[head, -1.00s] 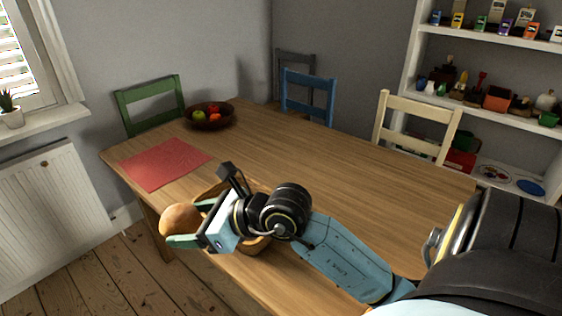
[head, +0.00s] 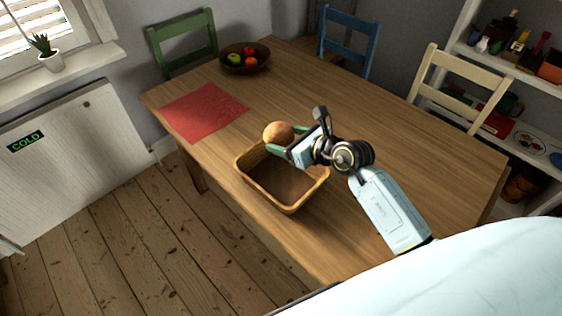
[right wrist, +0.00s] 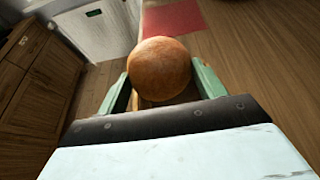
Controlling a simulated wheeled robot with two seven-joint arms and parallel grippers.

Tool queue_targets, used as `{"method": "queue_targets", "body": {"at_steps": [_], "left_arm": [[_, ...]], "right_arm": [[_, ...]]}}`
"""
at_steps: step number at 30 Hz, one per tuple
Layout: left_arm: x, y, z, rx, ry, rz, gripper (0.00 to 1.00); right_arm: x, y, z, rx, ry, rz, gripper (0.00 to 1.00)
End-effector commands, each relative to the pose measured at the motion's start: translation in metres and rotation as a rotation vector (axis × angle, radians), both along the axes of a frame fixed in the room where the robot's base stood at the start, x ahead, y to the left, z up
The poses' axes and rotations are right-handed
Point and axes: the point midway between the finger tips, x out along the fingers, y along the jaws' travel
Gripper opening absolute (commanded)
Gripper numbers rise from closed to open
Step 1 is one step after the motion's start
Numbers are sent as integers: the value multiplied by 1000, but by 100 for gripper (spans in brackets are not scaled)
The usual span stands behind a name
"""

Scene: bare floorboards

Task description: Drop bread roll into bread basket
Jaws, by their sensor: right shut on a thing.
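The round brown bread roll (head: 278,132) is between the green fingers of my right gripper (head: 284,140), which is shut on it. The roll also shows in the right wrist view (right wrist: 160,69), with a finger on either side. The bread basket (head: 288,207) is a wooden, open-topped, rectangular basket near the front left edge of the table. Its visible inside is empty. In the head view, the roll and gripper appear at the basket's far rim; their height above it is hard to tell. My left gripper is not in view.
The wooden table (head: 370,131) has a red mat (head: 204,111) and a dark fruit bowl (head: 232,67) at its far left end. Green (head: 185,47), blue (head: 349,44) and cream (head: 462,88) chairs stand around it. The middle of the tabletop is clear.

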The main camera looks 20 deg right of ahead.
Motion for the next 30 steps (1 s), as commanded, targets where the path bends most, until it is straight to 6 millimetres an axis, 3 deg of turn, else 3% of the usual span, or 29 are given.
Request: {"method": "queue_targets", "body": {"at_steps": [1, 3, 7, 12, 20, 30], "left_arm": [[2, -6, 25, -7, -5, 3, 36], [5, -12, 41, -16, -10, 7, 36], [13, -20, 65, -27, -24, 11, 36], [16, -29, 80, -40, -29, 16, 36], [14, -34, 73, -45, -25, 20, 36], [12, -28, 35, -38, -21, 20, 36]], "right_arm": [[3, -3, 8, 4, 6, -21, 47], [6, -8, 3, 4, 6, -47, 47], [7, -15, -7, 2, 5, -89, 47], [6, -20, -17, 1, 2, -124, 47], [5, -21, -30, 0, -1, -134, 47], [5, -20, -63, 0, 0, -132, 47]]}}
